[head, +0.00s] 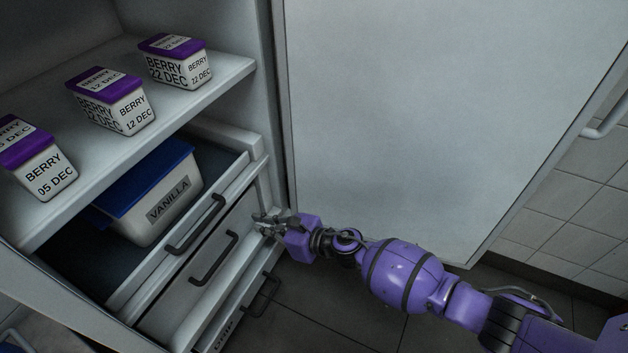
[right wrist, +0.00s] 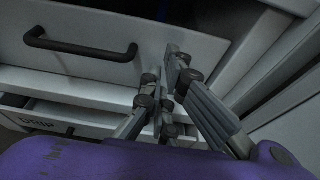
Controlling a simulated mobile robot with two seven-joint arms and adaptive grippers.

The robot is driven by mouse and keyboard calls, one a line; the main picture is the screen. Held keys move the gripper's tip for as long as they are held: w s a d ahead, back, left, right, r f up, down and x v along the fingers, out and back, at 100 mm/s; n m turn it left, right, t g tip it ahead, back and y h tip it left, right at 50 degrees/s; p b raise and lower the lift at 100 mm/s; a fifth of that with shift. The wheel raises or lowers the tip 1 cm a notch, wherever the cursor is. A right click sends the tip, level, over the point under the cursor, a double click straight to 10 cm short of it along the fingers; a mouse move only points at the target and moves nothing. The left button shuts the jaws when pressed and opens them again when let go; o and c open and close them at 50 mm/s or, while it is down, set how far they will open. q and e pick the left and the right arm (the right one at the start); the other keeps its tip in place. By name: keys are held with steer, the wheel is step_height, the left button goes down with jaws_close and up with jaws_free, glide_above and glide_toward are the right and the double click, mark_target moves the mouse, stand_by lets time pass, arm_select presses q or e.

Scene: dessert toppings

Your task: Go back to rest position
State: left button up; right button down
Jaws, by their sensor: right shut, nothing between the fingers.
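My purple right arm reaches in from the lower right in the head view. My right gripper (head: 262,222) is in front of the drawers, near the right end of the middle drawer (head: 190,290), and beside its dark handle (head: 214,258). It is shut and holds nothing. In the right wrist view, the fingers (right wrist: 170,72) are close together, to the right of a dark drawer handle (right wrist: 80,45). I cannot tell whether the fingertips touch the drawer front. My left gripper is not in view.
The upper drawer (head: 128,290) is pulled out and holds a blue-lidded VANILLA tub (head: 150,205). Three purple-lidded BERRY tubs, one dated 22 DEC (head: 178,68), stand on the shelf (head: 215,75) above. The open white door (head: 430,120) stands right of the gripper. Dark floor shows below.

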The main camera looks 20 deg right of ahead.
steer(key=p+v, duration=0.2)
steer(key=v, duration=0.6)
steer(key=shift+d+r, duration=0.15)
steer(key=shift+d, duration=0.05)
steer(key=shift+s, duration=0.1)
